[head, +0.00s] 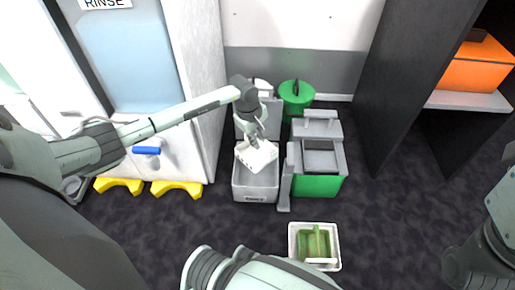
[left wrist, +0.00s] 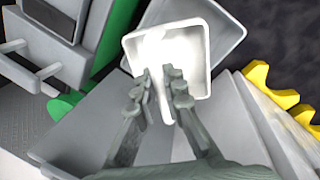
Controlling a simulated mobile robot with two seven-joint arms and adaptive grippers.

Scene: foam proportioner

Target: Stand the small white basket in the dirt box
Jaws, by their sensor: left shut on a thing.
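The small white basket (head: 257,158) is in the grip of my left gripper (head: 262,138), above a grey open box with a label on its front, which I take as the dirt box (head: 255,195). The basket is tilted and overlaps the box's opening in the head view. In the left wrist view, the fingers of the left gripper (left wrist: 165,85) close on the inner part of the white basket (left wrist: 202,65). The grey box (left wrist: 228,20) shows behind it. Whether the basket touches the box cannot be told. My right gripper is not in view.
A grey and green machine (head: 318,183) stands right of the box. Yellow blocks (head: 176,188) lie on the left, by a white cabinet. A white tray with a green thing inside (head: 292,240) is at the front.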

